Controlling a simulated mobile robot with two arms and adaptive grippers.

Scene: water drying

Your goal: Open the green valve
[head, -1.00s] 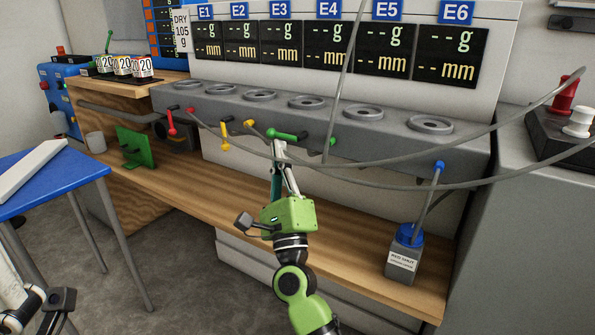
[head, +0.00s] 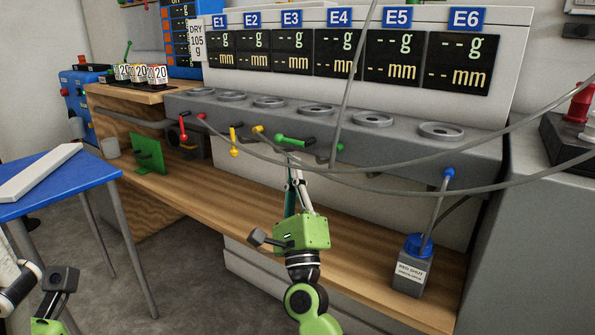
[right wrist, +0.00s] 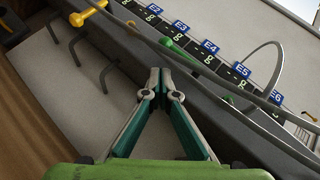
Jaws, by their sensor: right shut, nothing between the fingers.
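The green valve handle (head: 293,140) sits on the front of the grey bench unit below the E3 and E4 displays. It lies nearly level, its knob toward the left. It also shows in the right wrist view (right wrist: 174,44), above and beyond the fingertips. My right gripper (head: 291,157) is shut and empty just below the handle. In the right wrist view its fingertips (right wrist: 161,82) meet, and a gap shows between them and the handle. Another green part (head: 340,147) shows to the right of it, partly behind a cable. My left arm shows at the bottom left; its fingers cannot be made out.
Grey cables (head: 400,160) hang across the unit's front, close to the handle. Yellow valve handles (head: 234,150) and a red one (head: 182,133) stand to the left. A blue-capped bottle (head: 414,268) stands on the wooden shelf at right. A blue table (head: 85,165) is at left.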

